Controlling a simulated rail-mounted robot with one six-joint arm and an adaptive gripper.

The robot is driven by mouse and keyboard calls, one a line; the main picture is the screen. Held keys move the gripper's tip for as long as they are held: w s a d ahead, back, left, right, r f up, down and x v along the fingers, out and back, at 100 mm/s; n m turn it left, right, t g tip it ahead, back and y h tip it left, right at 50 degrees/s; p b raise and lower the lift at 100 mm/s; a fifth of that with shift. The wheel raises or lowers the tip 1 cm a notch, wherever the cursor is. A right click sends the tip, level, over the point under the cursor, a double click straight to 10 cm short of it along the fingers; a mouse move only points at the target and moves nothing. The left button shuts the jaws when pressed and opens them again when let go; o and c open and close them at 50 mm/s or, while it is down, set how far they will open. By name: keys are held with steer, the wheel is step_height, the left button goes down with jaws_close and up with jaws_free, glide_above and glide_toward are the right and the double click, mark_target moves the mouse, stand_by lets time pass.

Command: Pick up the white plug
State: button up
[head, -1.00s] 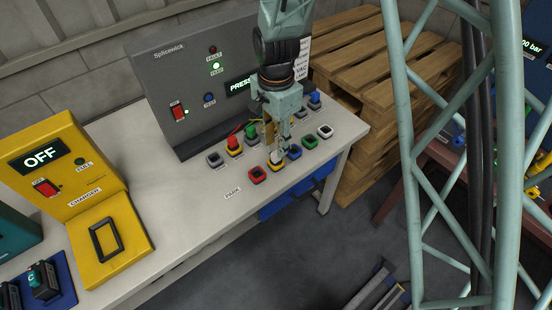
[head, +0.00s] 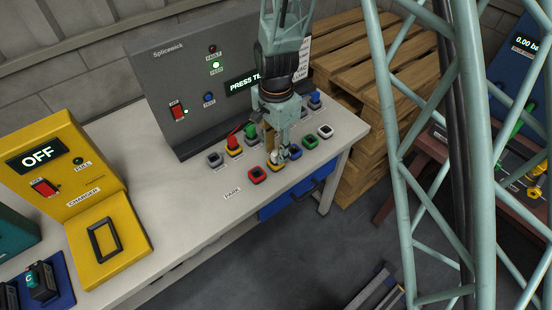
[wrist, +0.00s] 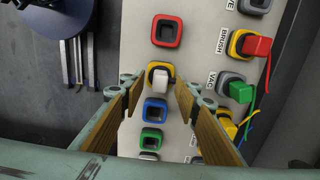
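The white plug (wrist: 161,77) stands in a yellow socket (wrist: 153,67) of the front row on the bench. In the wrist view it lies between the two wood-coloured fingers of my gripper (wrist: 158,92), with gaps on both sides. My gripper is open and holds nothing. In the head view my gripper (head: 277,154) points down over the yellow socket (head: 275,166), and its fingers mostly hide the plug there.
A red socket (wrist: 167,31) and a blue socket (wrist: 154,110) neighbour the yellow one. A parallel row holds a red plug (wrist: 258,46) and a green plug (wrist: 240,92) with cables. The grey Splicewick panel (head: 195,75) stands behind. A yellow charger (head: 60,170) is at left.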

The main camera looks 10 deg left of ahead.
steer(key=shift+f, duration=1.05)
steer(key=c, duration=1)
